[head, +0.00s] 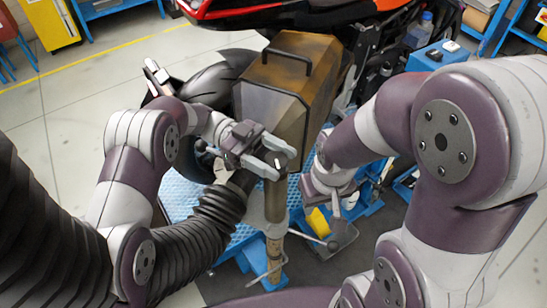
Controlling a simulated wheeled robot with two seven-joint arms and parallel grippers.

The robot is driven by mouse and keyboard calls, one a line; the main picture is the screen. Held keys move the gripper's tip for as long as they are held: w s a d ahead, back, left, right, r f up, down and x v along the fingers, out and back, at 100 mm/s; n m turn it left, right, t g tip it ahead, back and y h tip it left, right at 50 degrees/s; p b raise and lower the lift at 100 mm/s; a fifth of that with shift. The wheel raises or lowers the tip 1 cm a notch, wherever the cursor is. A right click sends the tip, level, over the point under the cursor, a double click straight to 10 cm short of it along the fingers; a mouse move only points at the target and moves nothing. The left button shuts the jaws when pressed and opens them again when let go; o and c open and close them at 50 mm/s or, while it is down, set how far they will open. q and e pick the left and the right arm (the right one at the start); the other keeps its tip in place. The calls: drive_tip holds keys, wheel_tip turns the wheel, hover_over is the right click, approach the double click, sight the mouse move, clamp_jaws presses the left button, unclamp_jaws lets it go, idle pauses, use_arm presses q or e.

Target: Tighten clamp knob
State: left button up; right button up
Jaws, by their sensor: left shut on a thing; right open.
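My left gripper (273,157) is at the middle of the head view, with its grey fingers closed around a small part at the top of an upright post (275,202). That part is probably the clamp knob, but the fingers hide most of it. The post is brown and worn, with a grey sleeve lower down. My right gripper (337,203) is lower and to the right, open and pointing down. It is apart from the post, and its fingertips are partly hard to make out.
A brown metal case (283,85) with a black handle stands just behind my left gripper. A motorcycle (290,12) is behind it. A blue platform (180,200) lies below. A thick black ribbed hose (215,225) runs close by on the left. A blue cart (437,57) stands back right.

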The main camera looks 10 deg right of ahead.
use_arm(q)
drive_tip(key=shift+s+f, duration=0.15)
drive_tip(key=shift+f, duration=0.1)
drive_tip(key=o, duration=0.9)
drive_tip(key=shift+o, duration=0.2)
drive_tip(key=shift+s+d+r, duration=0.15)
